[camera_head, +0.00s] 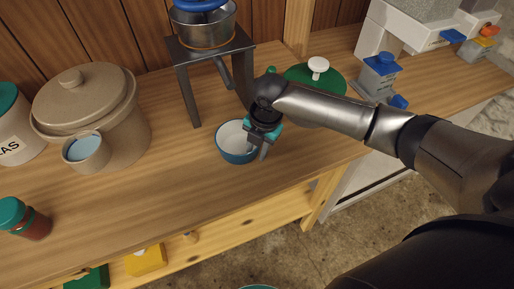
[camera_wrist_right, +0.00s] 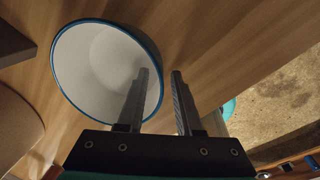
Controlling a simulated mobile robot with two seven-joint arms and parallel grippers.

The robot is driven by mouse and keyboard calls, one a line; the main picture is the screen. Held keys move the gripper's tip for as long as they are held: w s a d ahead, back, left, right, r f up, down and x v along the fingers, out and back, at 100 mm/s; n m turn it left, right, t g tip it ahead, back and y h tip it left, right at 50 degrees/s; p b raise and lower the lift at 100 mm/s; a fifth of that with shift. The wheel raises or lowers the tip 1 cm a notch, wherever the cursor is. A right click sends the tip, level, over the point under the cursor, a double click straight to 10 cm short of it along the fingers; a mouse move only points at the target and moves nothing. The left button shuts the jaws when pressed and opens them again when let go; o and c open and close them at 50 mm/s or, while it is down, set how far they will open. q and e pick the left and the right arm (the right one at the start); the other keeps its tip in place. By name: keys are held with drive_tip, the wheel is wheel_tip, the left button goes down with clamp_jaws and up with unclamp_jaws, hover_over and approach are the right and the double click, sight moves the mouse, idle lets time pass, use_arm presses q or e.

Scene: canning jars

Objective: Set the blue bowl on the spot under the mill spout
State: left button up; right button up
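The blue bowl (camera_head: 230,150), white inside, stands upright on the wooden counter in the head view. In the right wrist view the bowl (camera_wrist_right: 90,70) fills the upper left. My right gripper (camera_head: 258,154) is at the bowl's right side. Its fingers (camera_wrist_right: 160,72) are apart, one over the bowl's inside and one outside, with the rim between them. I see a gap, so it does not look closed on the rim. The mill (camera_head: 208,30) stands on a dark stand behind the bowl, its spout (camera_head: 222,72) slanting down to the right. My left gripper is not in view.
A lidded tan pot (camera_head: 95,110) and small cup (camera_head: 86,155) stand left. A green lid with white knob (camera_head: 318,72) is behind my right arm. A blue-topped grey container (camera_head: 378,75) stands right. Counter under the stand (camera_head: 222,108) looks clear.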

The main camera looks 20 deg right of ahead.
wheel_tip(320, 180, up, 12)
drive_tip(key=s+d+p, duration=0.1)
drive_tip(key=p, duration=0.2)
drive_tip(key=shift+s, duration=0.2)
drive_tip(key=shift+d+r, duration=0.1)
